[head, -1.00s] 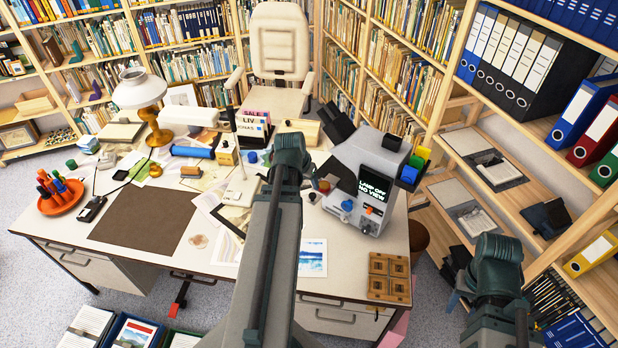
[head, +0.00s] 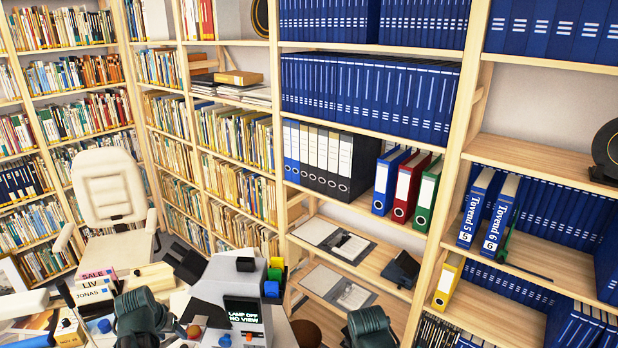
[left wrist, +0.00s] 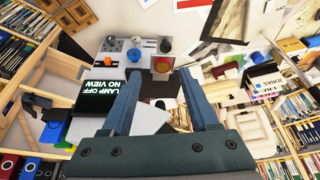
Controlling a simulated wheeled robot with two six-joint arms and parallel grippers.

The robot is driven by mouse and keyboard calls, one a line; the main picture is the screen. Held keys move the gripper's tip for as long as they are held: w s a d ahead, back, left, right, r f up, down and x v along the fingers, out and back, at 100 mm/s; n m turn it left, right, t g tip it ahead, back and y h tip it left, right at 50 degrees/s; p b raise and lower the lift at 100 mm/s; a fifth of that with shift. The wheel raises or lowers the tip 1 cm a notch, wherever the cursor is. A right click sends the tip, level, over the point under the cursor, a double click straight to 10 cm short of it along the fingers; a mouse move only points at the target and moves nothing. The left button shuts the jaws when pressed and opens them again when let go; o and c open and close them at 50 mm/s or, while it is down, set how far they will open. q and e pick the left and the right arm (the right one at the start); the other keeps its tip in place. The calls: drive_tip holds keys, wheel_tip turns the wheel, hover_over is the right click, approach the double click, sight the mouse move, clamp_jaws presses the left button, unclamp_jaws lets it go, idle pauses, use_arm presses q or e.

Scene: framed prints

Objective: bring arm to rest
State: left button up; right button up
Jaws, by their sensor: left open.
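My left arm (head: 140,315) comes in at the bottom left of the head view, low over the desk; its fingers do not show there. In the left wrist view my left gripper (left wrist: 165,105) is open, with nothing between its two blue-grey fingers. Beyond the fingers is a grey device whose screen (left wrist: 108,95) reads "LAMP OFF NO VIEW". In the head view the same device (head: 245,315) stands just right of my left arm. Part of my right arm (head: 370,328) shows at the bottom, right of the device; its fingers are out of view.
A cream chair (head: 108,190) stands behind the desk. Several stacked books (head: 95,285) lie left of my left arm. Tall shelves with blue binders (head: 370,95) fill the back and right. A yellow binder (head: 447,285) stands on a lower shelf.

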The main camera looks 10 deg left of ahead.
use_arm(q)
drive_tip(key=w+d+f+m+g+h+b, duration=0.1)
drive_tip(key=w+d+f+m+b, duration=0.2)
drive_tip(key=d, duration=0.9)
drive_tip(key=s+d+f+m+g+b, duration=0.1)
drive_tip(key=s+d+f+b, duration=0.2)
drive_tip(key=d, duration=1)
drive_tip(key=s+d+f+m+g+y+b, duration=0.1)
drive_tip(key=s+d+f+m+g+b, duration=0.1)
drive_tip(key=d, duration=1.1)
wheel_tip(320, 180, down, 4)
drive_tip(key=s+b, duration=0.1)
drive_tip(key=s, duration=0.1)
drive_tip(key=shift+s+d+r+m+g+b, duration=0.2)
drive_tip(key=shift+s+r+m+g+b, duration=0.1)
drive_tip(key=shift+s+b, duration=0.1)
drive_tip(key=shift+a, duration=0.1)
